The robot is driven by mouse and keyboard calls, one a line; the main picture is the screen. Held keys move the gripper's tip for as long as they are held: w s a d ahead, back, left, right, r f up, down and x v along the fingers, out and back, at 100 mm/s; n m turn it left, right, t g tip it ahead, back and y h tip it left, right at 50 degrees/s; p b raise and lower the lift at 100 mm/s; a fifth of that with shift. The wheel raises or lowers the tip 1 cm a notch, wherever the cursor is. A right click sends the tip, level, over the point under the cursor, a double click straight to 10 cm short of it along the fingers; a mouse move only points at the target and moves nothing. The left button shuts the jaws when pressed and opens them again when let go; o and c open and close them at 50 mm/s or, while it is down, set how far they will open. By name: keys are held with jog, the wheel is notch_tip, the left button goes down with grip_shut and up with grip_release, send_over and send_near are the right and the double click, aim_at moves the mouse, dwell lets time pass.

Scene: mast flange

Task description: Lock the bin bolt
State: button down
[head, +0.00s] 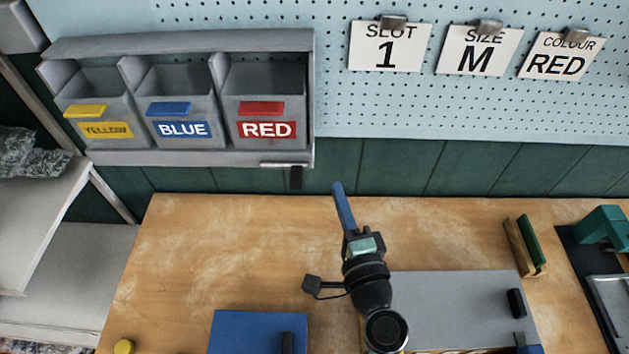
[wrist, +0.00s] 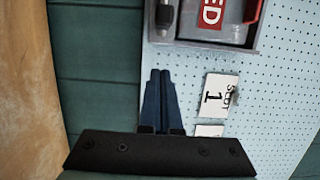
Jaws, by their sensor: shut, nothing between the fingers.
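The bin bolt is a light metal bar with a black handle (head: 296,177), under the right end of the grey bin rack (head: 310,100), below the red bin (head: 265,103). In the wrist view the bolt handle (wrist: 165,15) shows near the top, beside the red bin (wrist: 215,20). My gripper (head: 338,187) is to the right of the bolt and lower in the head view, with its blue fingers together and empty. In the wrist view my gripper (wrist: 160,73) points toward the bolt, with a gap between them. How far the bolt is slid is too small to tell.
A yellow bin (head: 104,118) and a blue bin (head: 183,118) share the rack. Cards for slot 1 (head: 388,47), size M (head: 478,50) and colour red (head: 560,57) hang on the pegboard. The wooden bench (head: 220,250) bears a blue panel (head: 245,330) and a grey panel (head: 450,300).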

aim_at(284, 168)
jog(key=shift+w+a+p, duration=0.3)
jog(key=shift+a, duration=0.45)
jog(key=shift+w+a+p, duration=0.3)
jog(key=shift+a, duration=0.4)
jog(key=shift+w+a+p, duration=0.3)
jog(key=shift+a, duration=0.45)
jog(key=shift+a, duration=2.35)
jog(key=shift+d, duration=0.1)
